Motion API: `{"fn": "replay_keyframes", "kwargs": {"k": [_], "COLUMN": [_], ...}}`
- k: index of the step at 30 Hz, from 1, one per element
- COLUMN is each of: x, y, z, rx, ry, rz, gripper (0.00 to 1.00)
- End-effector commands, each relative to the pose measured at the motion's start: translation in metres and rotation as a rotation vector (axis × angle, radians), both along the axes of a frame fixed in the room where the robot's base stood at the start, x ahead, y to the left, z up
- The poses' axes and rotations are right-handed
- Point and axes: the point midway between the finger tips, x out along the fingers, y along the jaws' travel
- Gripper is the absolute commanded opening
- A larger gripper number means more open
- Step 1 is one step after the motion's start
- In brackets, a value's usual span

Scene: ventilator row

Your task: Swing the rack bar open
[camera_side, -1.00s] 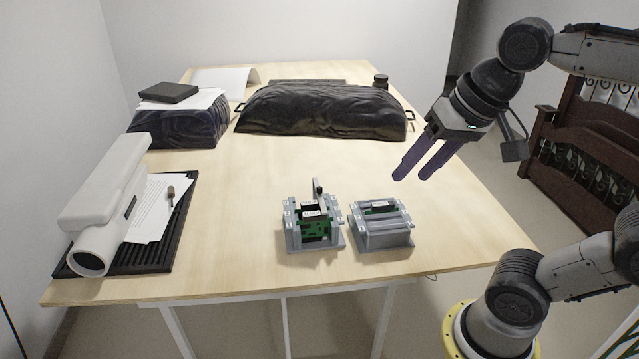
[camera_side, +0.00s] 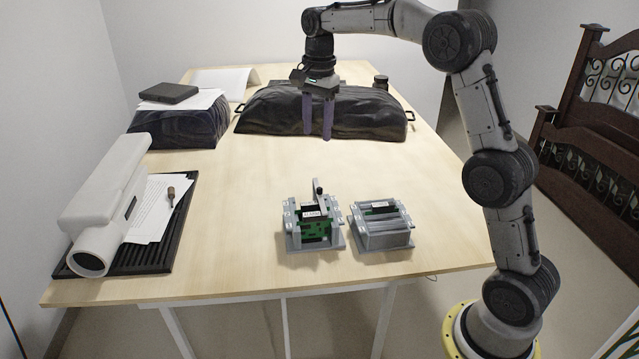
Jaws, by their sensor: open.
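Two small grey racks stand side by side near the table's front edge. The left rack (camera_side: 291,239) holds a green circuit board (camera_side: 312,228), and a grey bar (camera_side: 316,188) with a dark knob stands up at its back. The right rack (camera_side: 384,240) has a grey piece lying across its top and some green showing inside. I cannot tell clearly whether that piece is its bar. My gripper (camera_side: 317,135) points down with its two purple fingers apart and empty. In the picture it is above and behind the left rack, touching neither rack.
A black bag (camera_side: 270,112) lies at the back, behind my fingers. A white cylindrical device (camera_side: 105,195), papers (camera_side: 153,205) and a screwdriver (camera_side: 171,195) are on a black mat at left. The wooden table (camera_side: 230,200) is clear between these and the racks.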

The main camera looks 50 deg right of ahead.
Motion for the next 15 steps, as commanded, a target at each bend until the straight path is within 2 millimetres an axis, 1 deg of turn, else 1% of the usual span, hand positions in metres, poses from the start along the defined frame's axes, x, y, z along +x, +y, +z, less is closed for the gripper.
{"fn": "replay_keyframes", "kwargs": {"k": [1,3,8,11,15], "x": [0.001,0.001,0.000,0.000,-0.001], "y": [-0.004,-0.007,-0.010,-0.009,-0.009], "z": [-0.011,-0.020,-0.033,-0.048,-0.075], "rx": [0.005,0.010,0.011,0.012,0.012], "ry": [0.020,0.038,0.046,0.047,0.049], "rz": [-0.006,-0.011,-0.017,-0.016,-0.015], "gripper": [0.52,0.52,0.52,0.52,0.52]}}
